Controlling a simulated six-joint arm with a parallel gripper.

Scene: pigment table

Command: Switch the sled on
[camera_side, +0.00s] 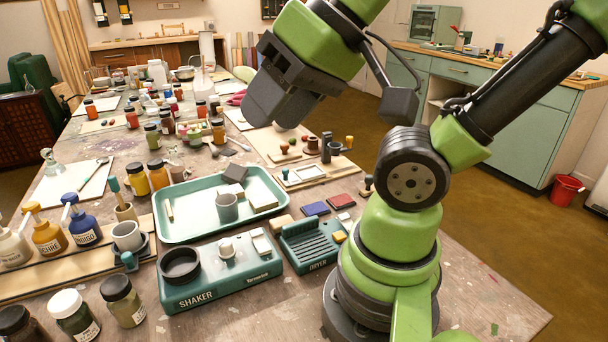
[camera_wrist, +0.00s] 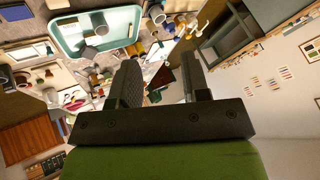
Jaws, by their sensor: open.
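A teal machine marked SHAKER (camera_side: 215,285) stands at the near edge of the table in the side view. It bears a black round holder (camera_side: 180,266), a white knob (camera_side: 226,248) and a pale switch-like piece (camera_side: 262,243). No label reads "sled", and I cannot tell which part is meant. My gripper (camera_side: 283,112) hangs above the table, up and behind the shaker, well apart from it. In the wrist view my gripper (camera_wrist: 160,65) has two dark fingers spread apart with nothing between them.
Several jars and bottles crowd the left. The table's front right corner is clear.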

